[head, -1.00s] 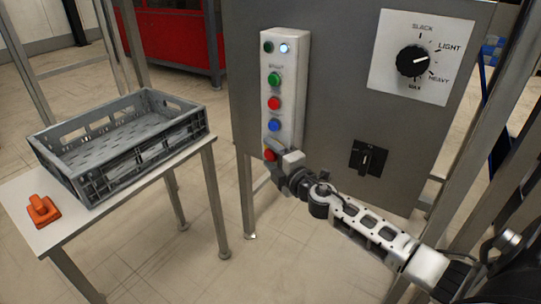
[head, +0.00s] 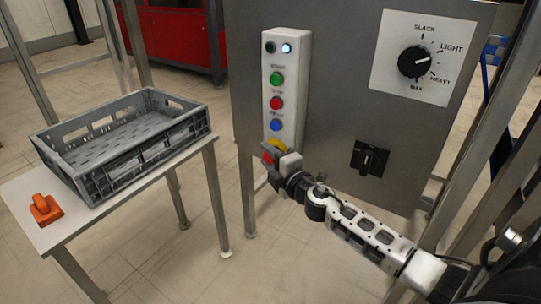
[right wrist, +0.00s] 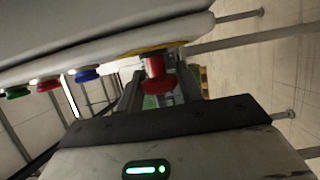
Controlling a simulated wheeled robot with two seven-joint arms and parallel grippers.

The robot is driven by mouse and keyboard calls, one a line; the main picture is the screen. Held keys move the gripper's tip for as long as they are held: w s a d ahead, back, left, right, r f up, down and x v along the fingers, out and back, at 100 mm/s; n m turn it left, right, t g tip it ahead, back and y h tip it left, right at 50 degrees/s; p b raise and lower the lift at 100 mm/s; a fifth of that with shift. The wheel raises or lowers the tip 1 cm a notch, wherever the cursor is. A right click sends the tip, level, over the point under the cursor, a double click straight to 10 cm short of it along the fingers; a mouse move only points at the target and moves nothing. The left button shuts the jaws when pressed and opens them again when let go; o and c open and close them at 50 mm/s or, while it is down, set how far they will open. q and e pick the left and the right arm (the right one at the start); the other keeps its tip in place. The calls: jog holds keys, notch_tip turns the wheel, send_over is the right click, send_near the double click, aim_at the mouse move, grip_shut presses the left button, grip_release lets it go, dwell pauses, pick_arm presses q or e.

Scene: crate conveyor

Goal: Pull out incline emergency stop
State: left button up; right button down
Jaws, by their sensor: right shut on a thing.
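The control box (head: 287,75) is a narrow white panel with green, red and blue buttons and a lit lamp, fixed to a grey cabinet. The red emergency stop knob (head: 267,158) is at its lower end, in front of a yellow ring (head: 278,145). My right gripper (head: 268,154) is shut on the knob, its fingers partly hiding it. The right wrist view shows the red knob (right wrist: 158,76) between the two fingers, by the yellow ring (right wrist: 150,50). My left gripper is not in view.
A grey crate (head: 75,185) stands on a white table (head: 20,200) at the left, with an orange device (head: 45,210) near it. The cabinet carries a tension dial (head: 414,62) and a black switch (head: 369,158). Metal posts stand at the right.

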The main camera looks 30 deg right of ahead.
jog(key=c, duration=1)
grip_release()
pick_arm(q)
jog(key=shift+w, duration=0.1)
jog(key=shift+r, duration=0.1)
pick_arm(e)
jog(key=shift+s, duration=0.15)
pick_arm(q)
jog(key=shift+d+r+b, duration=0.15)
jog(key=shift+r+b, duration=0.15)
jog(key=shift+b, duration=0.1)
pick_arm(e)
jog(key=s, duration=1.5)
jog(key=shift+s, duration=0.35)
